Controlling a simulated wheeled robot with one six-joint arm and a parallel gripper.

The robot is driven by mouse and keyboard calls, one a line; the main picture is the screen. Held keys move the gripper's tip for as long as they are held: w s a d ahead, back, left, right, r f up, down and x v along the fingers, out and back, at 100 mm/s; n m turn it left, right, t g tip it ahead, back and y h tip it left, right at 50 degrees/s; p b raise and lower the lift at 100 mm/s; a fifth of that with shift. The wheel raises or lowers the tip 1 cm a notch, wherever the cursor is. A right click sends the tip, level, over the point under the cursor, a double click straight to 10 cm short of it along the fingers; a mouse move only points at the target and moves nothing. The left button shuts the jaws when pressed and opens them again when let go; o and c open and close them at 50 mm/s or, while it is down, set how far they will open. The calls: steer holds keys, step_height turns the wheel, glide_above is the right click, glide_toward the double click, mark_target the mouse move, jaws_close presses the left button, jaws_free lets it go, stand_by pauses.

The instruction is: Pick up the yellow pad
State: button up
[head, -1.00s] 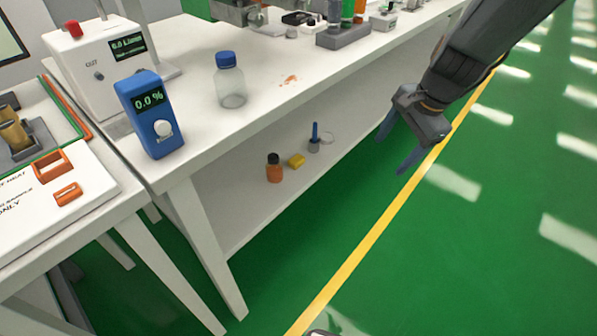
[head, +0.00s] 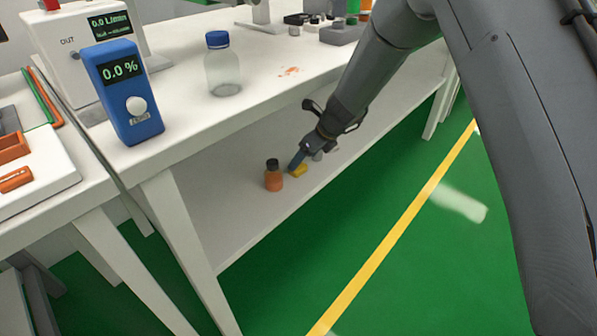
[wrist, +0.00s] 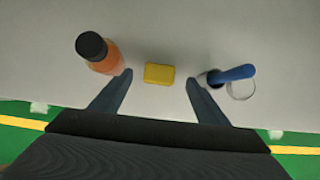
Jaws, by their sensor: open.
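The yellow pad (wrist: 159,74) lies flat on the white lower shelf. In the wrist view it sits between and just beyond the two open fingertips of my gripper (wrist: 158,76), with a gap on each side. In the head view the pad (head: 299,170) is partly hidden by a finger of my gripper (head: 300,158), which reaches in under the tabletop from the right. My gripper is open and empty. I cannot tell its exact height above the shelf.
An orange bottle with a black cap (wrist: 99,53) stands close to the left finger. A blue stick in a small holder (wrist: 232,75) and a clear ring (wrist: 241,90) are by the right finger. The tabletop (head: 254,108) overhangs the shelf (head: 235,205). A clear bottle (head: 222,70) stands on top.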

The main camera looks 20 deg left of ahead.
mark_target(299, 167)
steer(key=x, duration=0.1)
steer(key=b+x, duration=0.1)
steer(key=x, duration=0.2)
steer(key=shift+s+d+f, duration=0.15)
steer(key=shift+d+f, duration=0.1)
steer(key=shift+f, duration=0.05)
steer(key=shift+a+f+b, duration=0.25)
steer(key=shift+f+b, duration=0.05)
steer(key=shift+f, duration=0.05)
steer(key=shift+c, duration=0.5)
steer(key=c, duration=1)
